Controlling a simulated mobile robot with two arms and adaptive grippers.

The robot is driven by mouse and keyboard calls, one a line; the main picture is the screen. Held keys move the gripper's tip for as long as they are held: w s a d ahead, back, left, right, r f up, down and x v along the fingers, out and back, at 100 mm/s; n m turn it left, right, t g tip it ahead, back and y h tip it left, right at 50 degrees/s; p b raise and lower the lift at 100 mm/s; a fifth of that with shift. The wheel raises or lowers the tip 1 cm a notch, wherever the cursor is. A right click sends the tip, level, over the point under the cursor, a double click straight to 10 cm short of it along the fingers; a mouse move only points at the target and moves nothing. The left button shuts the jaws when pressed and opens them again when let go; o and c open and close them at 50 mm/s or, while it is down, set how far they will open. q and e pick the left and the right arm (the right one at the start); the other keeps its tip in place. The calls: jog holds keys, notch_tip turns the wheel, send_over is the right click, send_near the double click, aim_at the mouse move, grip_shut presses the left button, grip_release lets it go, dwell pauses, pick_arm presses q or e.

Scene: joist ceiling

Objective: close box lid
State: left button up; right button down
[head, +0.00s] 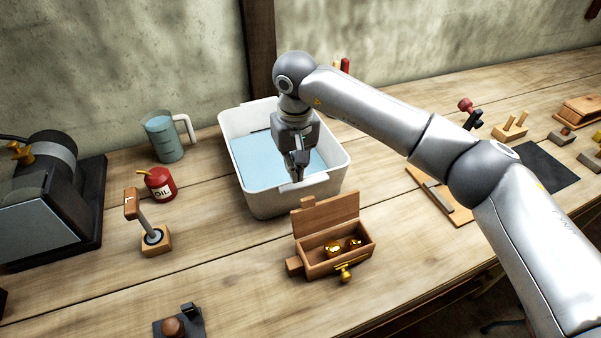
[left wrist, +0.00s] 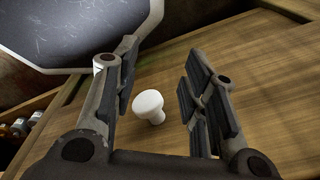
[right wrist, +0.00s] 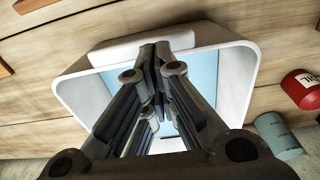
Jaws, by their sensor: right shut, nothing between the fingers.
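A small wooden box (head: 318,266) stands on the workbench in the head view, with gold pieces (head: 333,247) inside and a gold fitting (head: 345,272) at its front. Its lid (head: 328,213) is open and stands up at the back of the box. My right gripper (head: 299,179) points down behind the lid, over the near part of a white tub, apart from the lid. In the right wrist view my right gripper (right wrist: 156,48) is shut and empty. My left gripper (left wrist: 160,66) shows only in its own wrist view; it is open, with a white knob (left wrist: 149,105) beyond its fingers.
The white tub (head: 264,205) with a blue interior stands just behind the box. A measuring jug (head: 163,140), a red oil can (head: 159,184) and a wooden stand (head: 154,243) are to the left. My right arm spans the right side. Bare bench lies left of the box.

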notch_tip(320, 180, down, 2)
jog(key=shift+p, duration=0.35)
pick_arm(q)
notch_tip(320, 180, up, 4)
jog(key=shift+f+p, duration=0.1)
jog(key=shift+p, duration=1.1)
pick_arm(e)
jog(key=s, duration=0.1)
jog(key=s+d, duration=0.1)
jog(key=s+r, duration=0.1)
jog(key=shift+s+d+r, duration=0.1)
jog(key=shift+s+d, duration=0.05)
jog(key=shift+s, duration=0.15)
pick_arm(q)
jog(key=shift+w, duration=0.1)
